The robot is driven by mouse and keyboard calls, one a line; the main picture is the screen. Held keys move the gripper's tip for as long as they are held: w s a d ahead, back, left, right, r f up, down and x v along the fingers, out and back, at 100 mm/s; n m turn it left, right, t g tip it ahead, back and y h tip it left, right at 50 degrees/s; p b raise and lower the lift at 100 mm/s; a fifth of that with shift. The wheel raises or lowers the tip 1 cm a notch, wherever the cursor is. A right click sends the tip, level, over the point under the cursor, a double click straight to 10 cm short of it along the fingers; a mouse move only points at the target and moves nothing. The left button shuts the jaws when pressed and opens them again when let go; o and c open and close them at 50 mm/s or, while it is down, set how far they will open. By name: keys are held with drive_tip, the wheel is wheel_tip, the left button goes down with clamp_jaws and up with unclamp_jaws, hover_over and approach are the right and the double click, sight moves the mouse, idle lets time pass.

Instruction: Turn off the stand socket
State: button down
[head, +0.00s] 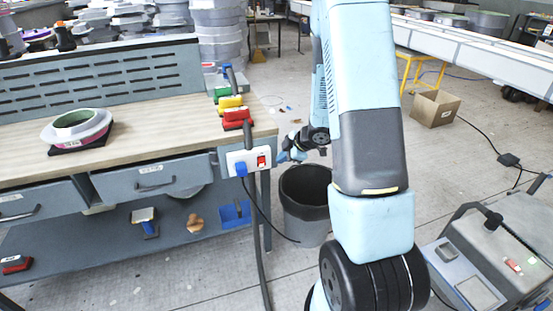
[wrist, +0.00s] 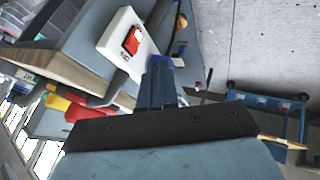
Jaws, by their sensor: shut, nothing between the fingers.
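The stand socket (head: 248,160) is a white box on the right end of the workbench, with a blue plug (head: 242,170) in its left part and a red switch (head: 261,161) in its right part. In the wrist view the socket (wrist: 118,32) is at upper left, with the red switch (wrist: 132,40) facing the camera. My gripper (head: 284,155) is just right of the socket. In the wrist view its blue fingers (wrist: 158,66) are shut and empty, with their tips near the box's lower right edge. I cannot tell whether they touch it. The switch's exact tilt is too small to read.
The bench (head: 150,120) carries a ring-shaped mould (head: 78,125) and red, yellow and green tools (head: 232,103) above the socket. A black cable hangs below the plug. A grey bin (head: 306,205) stands below my gripper. A grey machine (head: 500,250) is at lower right.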

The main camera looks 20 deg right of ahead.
sight(260, 161)
drive_tip(key=shift+w+a+f, duration=0.55)
drive_tip(key=shift+w+f, duration=0.5)
drive_tip(key=shift+w, duration=0.35)
drive_tip(key=shift+w+a+f, duration=0.6)
drive_tip(key=shift+w+f, duration=0.5)
drive_tip(key=shift+w, duration=0.25)
drive_tip(key=shift+w+a+f, duration=0.55)
drive_tip(key=shift+w+f, duration=0.5)
drive_tip(key=shift+w, duration=0.35)
drive_tip(key=shift+w+r, duration=0.15)
drive_tip(key=shift+w, duration=0.15)
drive_tip(key=shift+w+r, duration=0.1)
drive_tip(key=shift+r, duration=0.05)
drive_tip(key=shift+r, duration=0.65)
drive_tip(key=shift+s, duration=0.2)
